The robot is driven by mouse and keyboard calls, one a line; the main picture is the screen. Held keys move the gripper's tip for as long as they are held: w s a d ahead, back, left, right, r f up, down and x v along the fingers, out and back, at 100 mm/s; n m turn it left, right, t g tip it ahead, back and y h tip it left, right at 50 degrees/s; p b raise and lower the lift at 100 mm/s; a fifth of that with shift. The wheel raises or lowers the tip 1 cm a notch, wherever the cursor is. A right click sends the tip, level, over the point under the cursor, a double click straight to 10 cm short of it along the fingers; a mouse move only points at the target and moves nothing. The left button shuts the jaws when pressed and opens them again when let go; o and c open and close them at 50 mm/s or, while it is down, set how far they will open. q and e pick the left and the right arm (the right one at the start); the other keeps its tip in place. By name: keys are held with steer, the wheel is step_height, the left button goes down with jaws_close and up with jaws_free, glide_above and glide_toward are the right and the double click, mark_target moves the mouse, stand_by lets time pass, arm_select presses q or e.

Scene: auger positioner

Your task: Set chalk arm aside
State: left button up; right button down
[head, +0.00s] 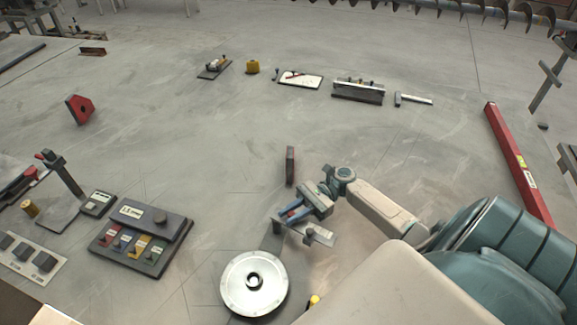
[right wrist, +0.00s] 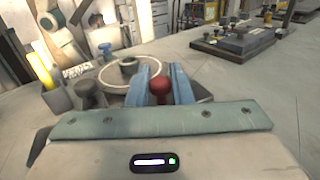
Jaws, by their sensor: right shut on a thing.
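My right gripper (head: 283,215) has its blue fingers closed around a red round knob (right wrist: 160,87), seen in the right wrist view. The knob appears to belong to the chalk arm, a flat grey bar (head: 318,236) beside the fingers in the head view. The gripper hides much of the join. A dark strip (head: 271,243) runs from there towards a silver round disc (head: 254,290) with a dark hub. I cannot tell whether the bar touches the strip. My left gripper is not in view.
A dark tray with coloured compartments (head: 139,263) lies left of the disc. A red beam (head: 517,165) lies at the right. Several tools lie farther back, and the middle left surface is clear.

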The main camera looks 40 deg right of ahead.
steer(key=c, duration=1.4)
jaws_free()
steer(key=shift+d+f, duration=0.1)
steer(key=shift+d, duration=0.2)
steer(key=shift+s+d+b, duration=0.15)
steer(key=shift+d+b, duration=0.85)
steer(key=shift+d, duration=1.55)
steer(key=shift+s+d+b, duration=0.1)
steer(key=shift+d+b, duration=0.85)
steer(key=shift+d, duration=1.55)
